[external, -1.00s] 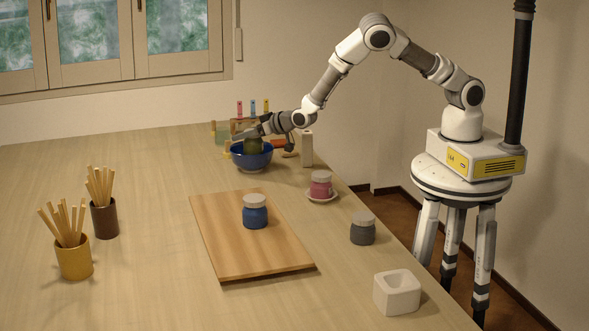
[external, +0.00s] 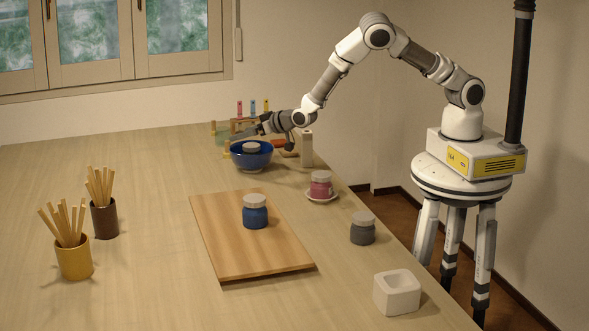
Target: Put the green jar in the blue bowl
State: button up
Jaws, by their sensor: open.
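The blue bowl (external: 251,160) stands on the table towards the back, near the wall. A jar with a grey lid (external: 251,147) sits inside it; only the lid and a little of its top show over the rim, so its green body is hidden by the bowl. My gripper (external: 250,131) is open just above and behind the bowl, with its fingers pointing left. It looks apart from the jar and holds nothing.
A blue jar (external: 255,213) stands on a wooden board (external: 235,245). A pink jar (external: 321,185) on a saucer, a grey jar (external: 362,230) and a white block-shaped pot (external: 397,293) line the right edge. Stick-filled cups (external: 74,258) stand left. A rack (external: 245,126) is behind the bowl.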

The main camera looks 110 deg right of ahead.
jog(key=b+v, duration=0.1)
jog(key=v, duration=1.1)
jog(key=shift+r, duration=0.15)
